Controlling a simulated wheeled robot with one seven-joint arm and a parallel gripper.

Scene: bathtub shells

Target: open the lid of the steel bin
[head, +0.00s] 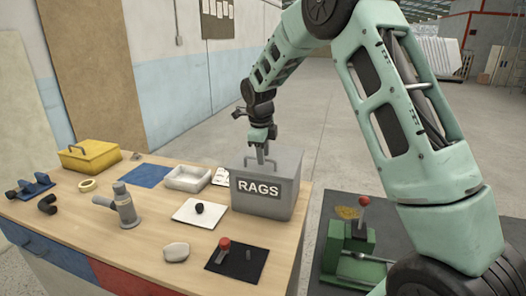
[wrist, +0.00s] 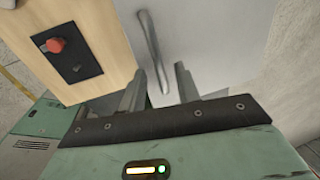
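The steel bin (head: 264,200) is a grey box marked RAGS, standing at the right end of the workbench. Its lid (head: 285,160) is down and looks closed. A grey bar handle (wrist: 150,45) on the lid shows in the wrist view. My gripper (head: 262,155) reaches down to the lid from above. In the wrist view its two fingers (wrist: 158,88) are apart, with the near end of the handle between them. I see gaps on both sides of the handle. In the head view the fingers partly hide the handle.
The wooden workbench (head: 150,235) holds a yellow box (head: 90,156), a white tray (head: 188,178), a grey tool (head: 125,207) and a red-knobbed switch plate (head: 237,262). A green machine with a red-knobbed lever (head: 349,240) stands right of the bench. Open floor lies behind.

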